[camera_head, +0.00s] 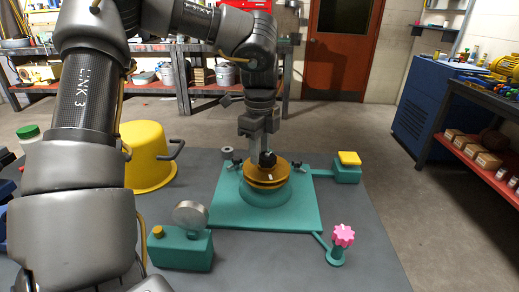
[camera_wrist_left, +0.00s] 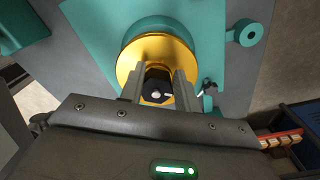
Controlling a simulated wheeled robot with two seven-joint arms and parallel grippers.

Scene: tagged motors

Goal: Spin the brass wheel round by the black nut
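The brass wheel (camera_head: 266,178) lies flat on a round teal hub in the middle of a teal base plate (camera_head: 225,207). It also shows in the left wrist view (camera_wrist_left: 128,68). The black nut (camera_head: 267,159) sits at the wheel's centre, upright. In the left wrist view the nut (camera_wrist_left: 156,92) is between the two grey fingers of my left gripper (camera_wrist_left: 159,78). My left gripper (camera_head: 262,146) points straight down over the wheel. The fingers look close to the nut on both sides, but I cannot tell whether they press on it. My right gripper is not in view.
A gauge on a teal box (camera_head: 185,250) stands front left, a yellow-topped box (camera_head: 348,168) right, and a pink knob (camera_head: 343,235) front right. A yellow bucket (camera_head: 148,160) stands left. The grey table (camera_head: 385,245) is clear at the right.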

